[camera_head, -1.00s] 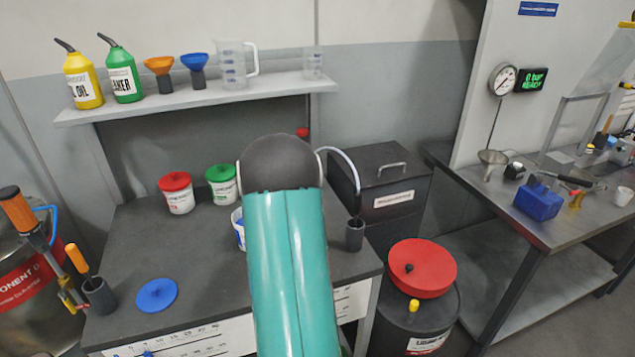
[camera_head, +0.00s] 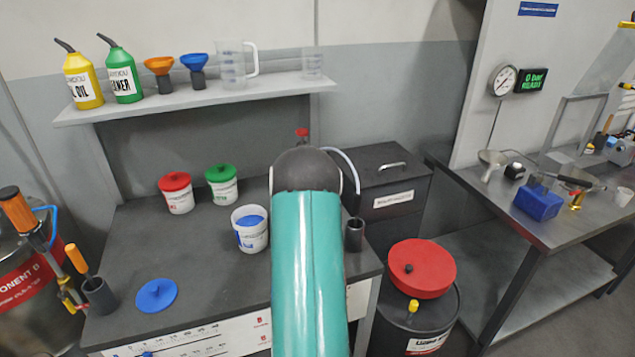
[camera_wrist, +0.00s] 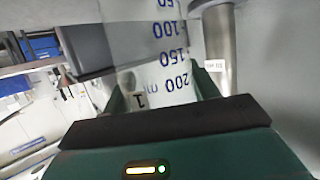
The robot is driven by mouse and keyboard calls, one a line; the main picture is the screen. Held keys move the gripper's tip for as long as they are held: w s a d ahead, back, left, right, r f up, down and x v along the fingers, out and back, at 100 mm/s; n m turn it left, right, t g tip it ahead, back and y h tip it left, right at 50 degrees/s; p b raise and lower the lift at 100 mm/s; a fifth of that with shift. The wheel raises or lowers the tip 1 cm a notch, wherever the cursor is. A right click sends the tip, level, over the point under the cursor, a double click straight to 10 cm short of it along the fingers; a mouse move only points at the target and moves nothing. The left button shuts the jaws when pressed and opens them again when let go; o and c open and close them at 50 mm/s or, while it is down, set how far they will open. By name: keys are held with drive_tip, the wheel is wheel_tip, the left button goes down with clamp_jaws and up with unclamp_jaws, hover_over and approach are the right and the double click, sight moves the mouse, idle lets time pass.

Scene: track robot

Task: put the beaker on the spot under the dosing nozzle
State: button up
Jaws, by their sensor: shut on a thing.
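In the wrist view, a clear beaker (camera_wrist: 160,58) with blue graduations stands between the dark green fingers of my gripper (camera_wrist: 160,94), which is shut on it. The markings appear upside down in this picture. In the head view, my own arm hides the gripper and the held beaker. A small red-topped part (camera_head: 302,134) and a pale curved hose (camera_head: 349,165) show behind my arm. The dosing nozzle and the spot under it cannot be made out.
An open white pail (camera_head: 250,236) stands just left of my arm, and a dark cup (camera_head: 354,235) just right. Red-lidded (camera_head: 177,200) and green-lidded (camera_head: 222,190) pails stand behind. A shelf (camera_head: 130,109) overhangs the bench.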

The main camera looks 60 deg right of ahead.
drive_tip(key=o, duration=1)
drive_tip(key=shift+f, duration=0.15)
drive_tip(key=shift+o, duration=0.2)
drive_tip(key=shift+a+r, duration=0.15)
drive_tip(key=shift+r, duration=0.15)
drive_tip(key=v, duration=0.7)
drive_tip(key=shift+a, duration=0.1)
